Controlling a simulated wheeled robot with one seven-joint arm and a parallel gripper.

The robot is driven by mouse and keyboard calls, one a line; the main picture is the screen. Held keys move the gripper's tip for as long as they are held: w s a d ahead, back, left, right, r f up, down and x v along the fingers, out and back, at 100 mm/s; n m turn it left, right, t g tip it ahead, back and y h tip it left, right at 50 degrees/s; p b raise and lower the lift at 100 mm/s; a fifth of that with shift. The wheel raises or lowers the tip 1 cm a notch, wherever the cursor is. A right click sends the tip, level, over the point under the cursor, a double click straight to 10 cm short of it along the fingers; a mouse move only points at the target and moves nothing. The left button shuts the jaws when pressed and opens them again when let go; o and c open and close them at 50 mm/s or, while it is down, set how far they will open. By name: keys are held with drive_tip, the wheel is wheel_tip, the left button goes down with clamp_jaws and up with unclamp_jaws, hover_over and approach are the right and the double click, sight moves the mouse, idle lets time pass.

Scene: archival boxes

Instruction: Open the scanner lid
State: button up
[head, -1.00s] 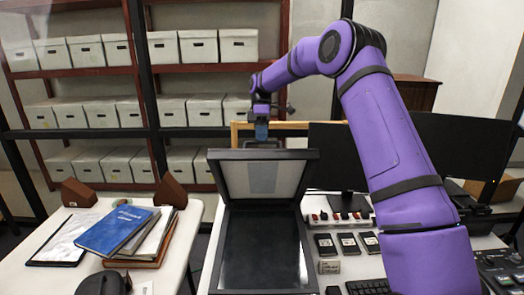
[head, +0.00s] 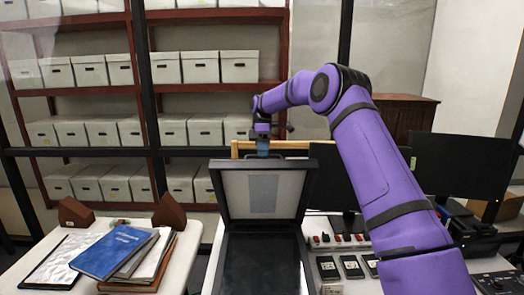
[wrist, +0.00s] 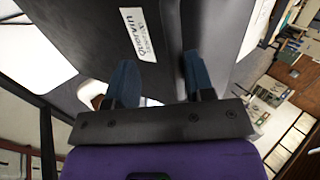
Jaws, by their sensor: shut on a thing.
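The scanner lid (head: 233,205) stands raised and tilted up at the back of the scanner, its pale inner pad facing the head camera. The dark scanner bed (head: 262,265) lies uncovered in front of it. My gripper (head: 263,152) is at the middle of the lid's top edge and shut on it. In the wrist view, the blue fingers of my gripper (wrist: 157,65) stand on either side of the lid's dark edge. The lid's dark outer face (wrist: 85,45) with a white label fills much of that view. The exact finger contact is hard to see.
A side table at left holds a blue folder (head: 110,252) on a stack of papers and two brown wedges. Monitors (head: 458,170) and a power strip (head: 338,240) stand right of the scanner. Shelves of archival boxes (head: 200,67) are behind.

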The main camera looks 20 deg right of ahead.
drive_tip(key=shift+w+r, duration=0.1)
idle(0.6)
drive_tip(key=s+r, duration=0.1)
drive_tip(key=s, duration=0.4)
drive_tip(key=s+a+r, duration=0.1)
drive_tip(key=s+r, duration=0.1)
drive_tip(key=s, duration=0.3)
drive_tip(key=s+a+r, duration=0.1)
drive_tip(key=s+r, duration=0.1)
drive_tip(key=s, duration=0.4)
idle(0.5)
